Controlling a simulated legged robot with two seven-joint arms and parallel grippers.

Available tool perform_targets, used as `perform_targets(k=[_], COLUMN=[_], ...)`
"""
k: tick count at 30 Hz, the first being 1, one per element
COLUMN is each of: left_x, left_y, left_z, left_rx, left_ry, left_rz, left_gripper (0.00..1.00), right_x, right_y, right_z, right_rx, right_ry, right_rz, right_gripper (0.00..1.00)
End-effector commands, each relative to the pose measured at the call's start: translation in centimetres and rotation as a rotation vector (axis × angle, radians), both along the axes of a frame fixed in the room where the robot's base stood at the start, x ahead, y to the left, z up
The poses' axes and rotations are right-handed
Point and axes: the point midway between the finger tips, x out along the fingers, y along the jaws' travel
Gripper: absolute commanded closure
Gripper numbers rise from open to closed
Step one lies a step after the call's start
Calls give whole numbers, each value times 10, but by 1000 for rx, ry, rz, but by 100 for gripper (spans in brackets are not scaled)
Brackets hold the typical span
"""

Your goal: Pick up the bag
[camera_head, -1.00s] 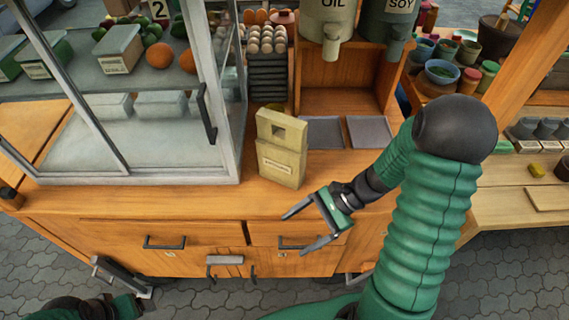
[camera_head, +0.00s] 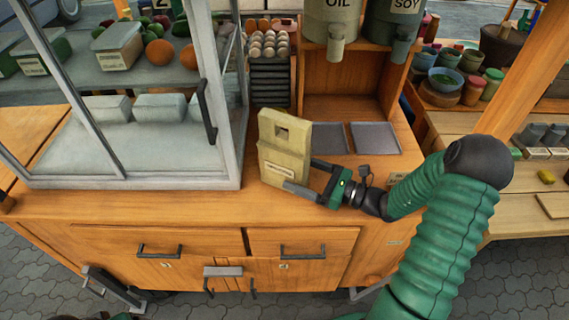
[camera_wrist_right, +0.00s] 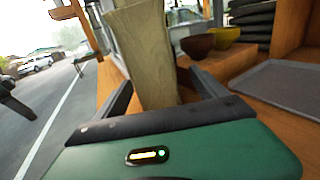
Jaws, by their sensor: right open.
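The bag (camera_head: 284,150) is a tan paper bag with a cut-out near its top and a small label. It stands upright on the wooden counter, right of the glass case. My right gripper (camera_head: 307,178) is open at the bag's lower right, one finger in front of it and one behind. In the right wrist view the bag (camera_wrist_right: 146,55) rises between the two fingers of the gripper (camera_wrist_right: 155,95); contact cannot be made out. My left gripper is not clearly seen.
The glass case (camera_head: 150,150) stands close on the bag's left. Two grey trays (camera_head: 373,138) lie behind right. Oil and soy dispensers (camera_head: 332,22) hang above. The counter front has drawers (camera_head: 302,243) with handles.

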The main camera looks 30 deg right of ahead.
Motion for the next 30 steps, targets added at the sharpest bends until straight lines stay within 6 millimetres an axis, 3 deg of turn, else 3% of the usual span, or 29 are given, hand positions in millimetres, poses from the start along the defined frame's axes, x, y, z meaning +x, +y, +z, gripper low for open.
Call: perform_targets(k=[8, 15, 30], left_x=[0, 0, 0], left_y=[0, 0, 0], left_z=[-8, -8, -8], left_rx=[0, 0, 0], left_ry=[0, 0, 0], left_rz=[0, 0, 0], left_gripper=[22, 22, 22], right_x=[37, 41, 40], right_y=[27, 29, 28], right_z=[0, 1, 1], right_rx=[-1, 0, -1], right_ry=[-1, -1, -1], right_rz=[4, 2, 1], right_gripper=[18, 18, 82])
